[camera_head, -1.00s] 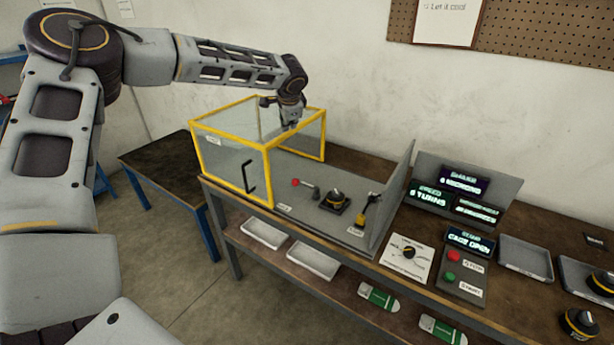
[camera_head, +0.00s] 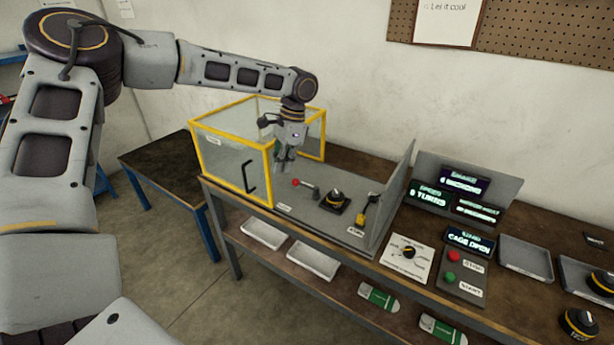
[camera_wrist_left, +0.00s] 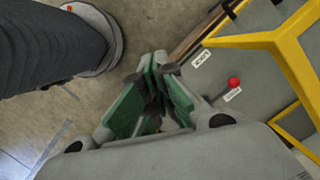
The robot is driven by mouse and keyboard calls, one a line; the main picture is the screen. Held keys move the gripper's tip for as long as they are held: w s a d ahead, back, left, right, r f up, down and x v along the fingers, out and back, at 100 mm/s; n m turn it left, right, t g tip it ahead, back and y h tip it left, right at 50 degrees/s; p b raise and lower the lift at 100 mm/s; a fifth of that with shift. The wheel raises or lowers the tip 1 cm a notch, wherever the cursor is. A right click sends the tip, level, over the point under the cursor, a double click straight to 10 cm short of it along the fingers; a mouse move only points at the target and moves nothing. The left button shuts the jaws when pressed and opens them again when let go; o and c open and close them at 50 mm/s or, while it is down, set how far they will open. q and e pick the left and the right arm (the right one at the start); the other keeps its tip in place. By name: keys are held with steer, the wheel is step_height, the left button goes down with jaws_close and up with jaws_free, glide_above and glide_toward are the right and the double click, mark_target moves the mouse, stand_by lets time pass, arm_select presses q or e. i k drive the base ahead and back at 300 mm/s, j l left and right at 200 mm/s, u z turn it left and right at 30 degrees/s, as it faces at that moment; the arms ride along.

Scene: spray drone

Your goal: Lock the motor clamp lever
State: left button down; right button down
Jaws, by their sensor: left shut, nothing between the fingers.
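A lever with a red ball knob (camera_head: 295,182) lies on the grey bench plate just right of the yellow-framed cage. Its grey clamp body points toward the black motor (camera_head: 336,200). The red knob also shows in the left wrist view (camera_wrist_left: 233,83), beside a small white label too small to read surely. My left gripper (camera_head: 283,166) is shut and empty, pointing down above and slightly left of the red knob, apart from it. In the left wrist view its green-padded fingers (camera_wrist_left: 155,72) meet at the tips. My right gripper is not in view.
The yellow-framed clear cage (camera_head: 268,178) stands close beside the gripper. A yellow-black handle (camera_head: 368,208) stands right of the motor, before an upright grey panel (camera_head: 393,192). A control box with red and green buttons (camera_head: 462,275) and trays stand further right.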

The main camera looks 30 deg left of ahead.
mark_target(305, 186)
steer(key=i, duration=1)
